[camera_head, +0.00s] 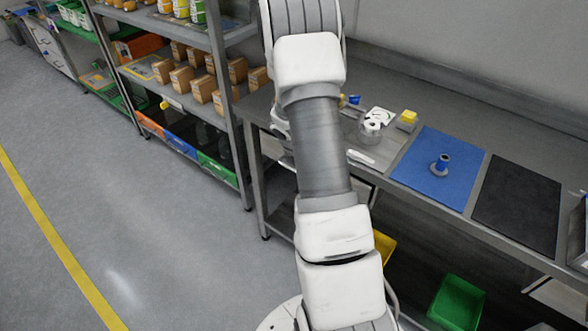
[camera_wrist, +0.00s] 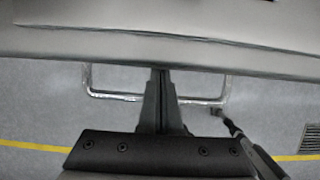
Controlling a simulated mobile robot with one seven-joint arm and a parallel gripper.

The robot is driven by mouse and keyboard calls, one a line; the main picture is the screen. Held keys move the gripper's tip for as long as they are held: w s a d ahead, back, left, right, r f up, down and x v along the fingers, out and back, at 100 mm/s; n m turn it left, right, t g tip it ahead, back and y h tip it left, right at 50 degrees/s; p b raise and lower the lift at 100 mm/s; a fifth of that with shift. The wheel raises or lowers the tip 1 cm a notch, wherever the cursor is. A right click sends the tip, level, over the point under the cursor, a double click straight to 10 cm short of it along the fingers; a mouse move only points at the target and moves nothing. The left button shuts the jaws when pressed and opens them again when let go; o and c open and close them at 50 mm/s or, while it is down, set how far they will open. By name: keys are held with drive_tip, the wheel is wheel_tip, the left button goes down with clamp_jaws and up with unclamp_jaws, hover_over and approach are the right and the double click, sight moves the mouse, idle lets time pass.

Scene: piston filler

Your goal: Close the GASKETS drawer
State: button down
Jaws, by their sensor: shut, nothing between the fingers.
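In the wrist view a wide grey panel (camera_wrist: 160,45) spans the upper part of the picture, with a U-shaped metal handle (camera_wrist: 112,97) sticking out from its lower edge. It appears to be a drawer front, but no label is readable, so I cannot tell if it is the GASKETS drawer. My gripper (camera_wrist: 160,75) is shut and empty. Its fingers overlap the middle of the handle, and the tips are at the panel's edge; contact is unclear. In the head view my arm hides the gripper and most of the drawer area under the workbench (camera_head: 390,65).
A green bin (camera_head: 457,302) is below. A shelf with cardboard boxes (camera_head: 200,90) stands left; floor further left is clear.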

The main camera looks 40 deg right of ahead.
drive_tip(key=shift+w+d+p, duration=0.3)
drive_tip(key=shift+d+p, duration=0.05)
drive_tip(key=shift+d, duration=0.55)
drive_tip(key=shift+d, duration=0.1)
drive_tip(key=shift+r, duration=0.1)
